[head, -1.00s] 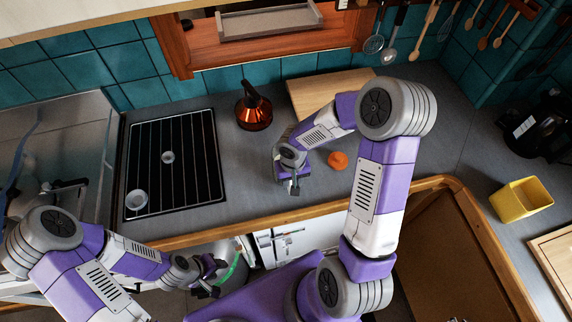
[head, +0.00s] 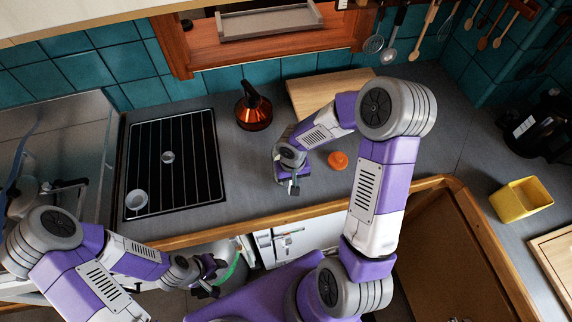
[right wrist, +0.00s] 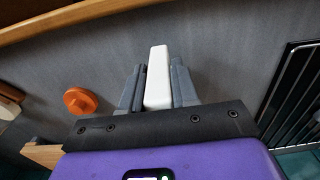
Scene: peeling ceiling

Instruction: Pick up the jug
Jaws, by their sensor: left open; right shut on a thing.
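A shiny copper vessel with a dark handle (head: 254,112), like a kettle, stands upright on the grey counter right of the black rack; I cannot tell if it is the jug. My right gripper (head: 289,187) is low over the counter, in front of the vessel and to its right, apart from it. In the right wrist view its fingers (right wrist: 158,88) are shut on a white, narrow, block-like piece (right wrist: 158,76); whether this belongs to a jug cannot be told. My left gripper (head: 208,276) is open and empty, low in front of the counter's front edge.
An orange round thing (head: 338,161) lies right of my right gripper. A black rack (head: 173,165) with small round dishes is at the left. A cutting board (head: 310,90) lies at the back. A yellow container (head: 521,200) stands at the right.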

